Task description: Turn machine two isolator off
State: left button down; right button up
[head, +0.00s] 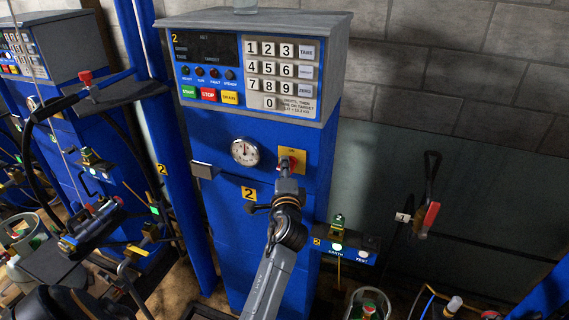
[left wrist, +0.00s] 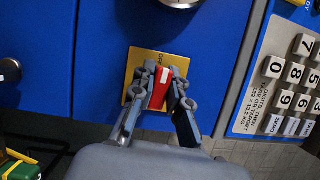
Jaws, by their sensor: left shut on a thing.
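The machine two isolator is a red handle (head: 285,162) on a yellow plate (head: 299,156), set in the blue front of the machine marked 2, right of the round dial. My left gripper (head: 287,172) is at the handle, its arm rising from below and hiding part of it. In the left wrist view the fingers of my left gripper (left wrist: 166,93) are closed on either side of the red handle (left wrist: 161,88), which has a white mark at its upper end. The lettering OFF shows on the yellow plate (left wrist: 140,62), beside the handle. My right gripper is not in view.
The grey control box (head: 335,62) with its keypad overhangs the panel above. The white round dial (head: 245,151) is left of the isolator. A small shelf with lit buttons (head: 336,247) juts out at lower right. A red-gripped lever (head: 430,215) hangs on the wall farther right.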

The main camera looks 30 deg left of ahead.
pick_arm(q)
jog(key=shift+f+n, duration=0.1)
jog(key=shift+n, duration=0.4)
jog(key=c, duration=1.3)
grip_release()
